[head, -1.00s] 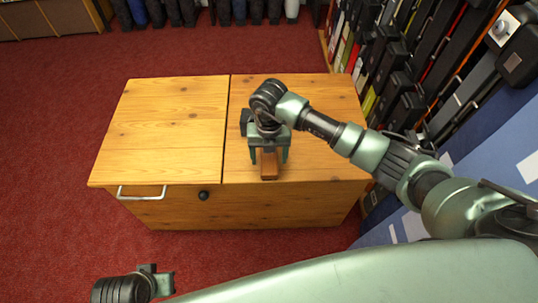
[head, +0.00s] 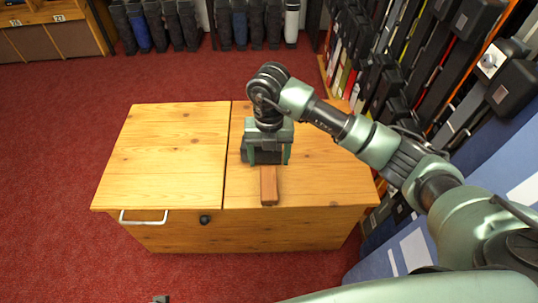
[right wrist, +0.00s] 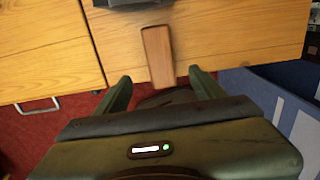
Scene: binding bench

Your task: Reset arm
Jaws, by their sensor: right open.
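My right gripper (head: 268,162) is open above the right half of a wooden bench top (head: 325,180). A brown wooden block (head: 269,186) lies at the front edge of that top, in front of the gripper in the head view. In the right wrist view the block (right wrist: 158,57) shows beyond and between the two spread fingers (right wrist: 162,88), with nothing held. A dark object sits on the bench behind the gripper and is mostly hidden; part of it shows at the top of the right wrist view (right wrist: 125,3). My left gripper is out of view.
The bench's left half (head: 170,150) is bare. A metal handle (head: 144,218) and a black knob (head: 204,219) are on its front. A shelf of binders and dark boxes (head: 400,75) stands close on the right. Red carpet (head: 60,130) is clear on the left.

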